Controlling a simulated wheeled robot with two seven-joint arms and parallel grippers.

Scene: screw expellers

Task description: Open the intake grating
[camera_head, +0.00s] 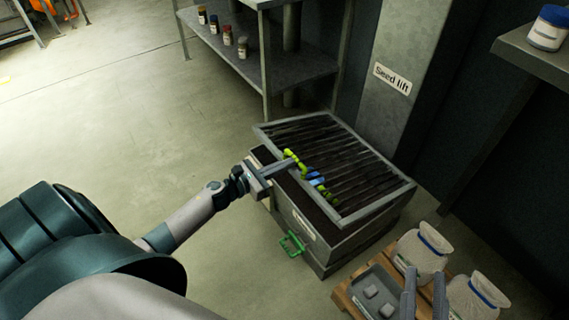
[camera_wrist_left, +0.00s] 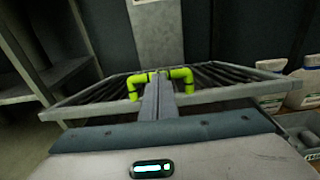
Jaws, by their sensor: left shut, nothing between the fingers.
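The intake grating (camera_head: 385,194) is a grey frame with dark bars on a grey metal box (camera_head: 302,221). Its near-left edge stands above the box rim, with a dark gap under it, so it looks tilted partly up. A yellow-green handle (camera_head: 291,157) with a blue part sits on that edge; its two bent ends show in the left wrist view (camera_wrist_left: 183,75). My left gripper (camera_head: 294,163) is shut and empty at the handle, its fingers hiding the handle's middle. Whether they touch it is unclear. My right gripper (camera_head: 424,285) is open at the lower right, fingers apart.
A green handle (camera_head: 291,244) is on the box's front. A post labelled "Seed lift" (camera_head: 391,86) stands behind the grating. White sacks (camera_head: 421,250) and a grey tray (camera_head: 360,282) are on a pallet at right. A shelf (camera_head: 285,65) stands behind; floor at left is clear.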

